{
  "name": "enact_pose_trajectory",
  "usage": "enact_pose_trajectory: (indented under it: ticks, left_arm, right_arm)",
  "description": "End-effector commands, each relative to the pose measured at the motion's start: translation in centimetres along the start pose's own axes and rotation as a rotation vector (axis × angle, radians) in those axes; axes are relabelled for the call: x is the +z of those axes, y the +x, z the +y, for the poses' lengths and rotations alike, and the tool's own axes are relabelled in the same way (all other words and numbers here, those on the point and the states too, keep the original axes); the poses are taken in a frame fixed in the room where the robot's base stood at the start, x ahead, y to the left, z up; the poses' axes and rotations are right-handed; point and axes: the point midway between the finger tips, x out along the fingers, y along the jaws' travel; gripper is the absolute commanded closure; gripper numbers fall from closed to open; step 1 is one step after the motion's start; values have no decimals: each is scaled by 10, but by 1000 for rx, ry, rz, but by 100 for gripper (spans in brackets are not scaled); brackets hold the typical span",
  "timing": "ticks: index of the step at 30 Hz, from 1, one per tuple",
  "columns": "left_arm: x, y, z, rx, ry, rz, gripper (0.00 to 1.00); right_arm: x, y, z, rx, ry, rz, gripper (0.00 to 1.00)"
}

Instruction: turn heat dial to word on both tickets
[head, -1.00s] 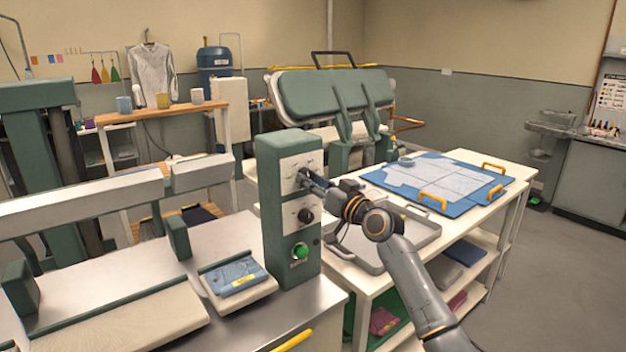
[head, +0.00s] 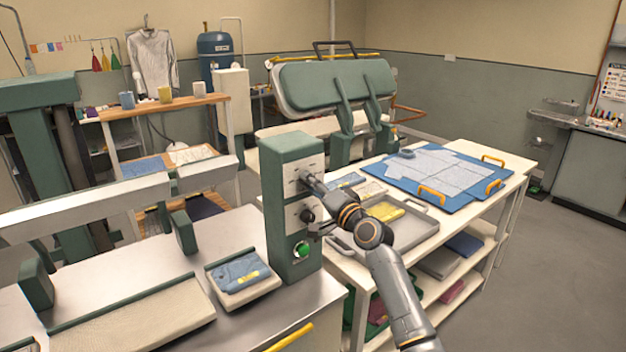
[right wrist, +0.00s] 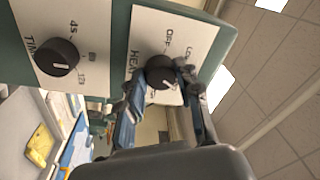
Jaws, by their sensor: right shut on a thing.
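The dark round heat dial (right wrist: 160,67) is on the upper panel of the green control box (head: 290,150). Beside it I read "OFF" and part of "LO"; its white pointer mark aims toward the lower right of the right wrist view. My right gripper (right wrist: 161,84) is shut on the dial, one finger on each side; in the head view the gripper (head: 309,182) hides most of it. A small yellow ticket-like label (head: 248,279) lies on a folded blue garment (head: 233,273). I cannot read its word. My left gripper is out of view.
The time dial (right wrist: 57,58) sits near the heat dial, and a green button (head: 302,250) is lower on the box. A grey tray (head: 415,241) with a yellow item (head: 385,208) is close to my right arm. A blue board (head: 462,205) lies farther back.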

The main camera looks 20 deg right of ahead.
Motion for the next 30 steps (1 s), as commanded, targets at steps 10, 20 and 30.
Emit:
enact_pose_trajectory:
  ticks: [10,20,30]
  left_arm:
    - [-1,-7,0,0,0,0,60]
    - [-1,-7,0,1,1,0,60]
    - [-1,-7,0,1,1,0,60]
  right_arm:
    - [-1,0,0,6,73,7,98]
    - [-1,0,0,6,75,7,98]
    - [0,0,0,6,74,6,43]
